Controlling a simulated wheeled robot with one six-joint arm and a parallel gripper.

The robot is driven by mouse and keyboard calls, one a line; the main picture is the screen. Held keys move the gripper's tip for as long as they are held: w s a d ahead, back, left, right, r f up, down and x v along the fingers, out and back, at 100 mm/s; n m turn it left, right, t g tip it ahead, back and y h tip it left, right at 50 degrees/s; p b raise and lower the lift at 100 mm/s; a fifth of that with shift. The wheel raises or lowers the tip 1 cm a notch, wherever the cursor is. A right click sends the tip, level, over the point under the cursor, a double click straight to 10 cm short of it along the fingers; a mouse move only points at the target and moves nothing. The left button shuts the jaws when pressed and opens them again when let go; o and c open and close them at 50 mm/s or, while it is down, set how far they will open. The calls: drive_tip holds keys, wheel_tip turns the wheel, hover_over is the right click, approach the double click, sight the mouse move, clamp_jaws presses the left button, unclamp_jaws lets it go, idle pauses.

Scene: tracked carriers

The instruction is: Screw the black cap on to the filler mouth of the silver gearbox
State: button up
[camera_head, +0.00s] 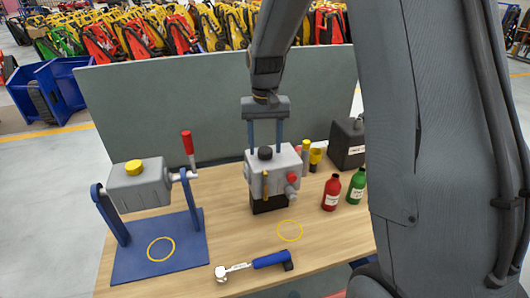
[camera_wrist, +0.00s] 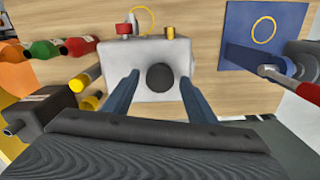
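A light silver gearbox (camera_head: 285,177) stands on a black block in the middle of the table; its top fills the centre of the wrist view (camera_wrist: 148,52). The round black cap (camera_head: 265,153) sits on top of this gearbox, and shows from above in the wrist view (camera_wrist: 160,77). The mouth under it is hidden, so I cannot tell how it is seated. My gripper (camera_head: 265,146) points down over the gearbox. Its two blue fingers (camera_wrist: 159,80) are apart, one on each side of the cap, with gaps between them and it.
A grey box with a yellow cap (camera_head: 134,167) hangs on a blue stand (camera_head: 190,247) at left, with a red-handled crank. A red bottle (camera_head: 331,193), a green bottle (camera_head: 357,186) and a dark can (camera_head: 347,145) stand at right. A blue-handled tool (camera_head: 255,265) lies in front.

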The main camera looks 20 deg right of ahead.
drive_tip(key=c, duration=0.7)
drive_tip(key=m, duration=0.7)
drive_tip(key=shift+m, duration=1.4)
drive_tip(key=m, duration=0.9)
drive_tip(key=shift+m, duration=0.4)
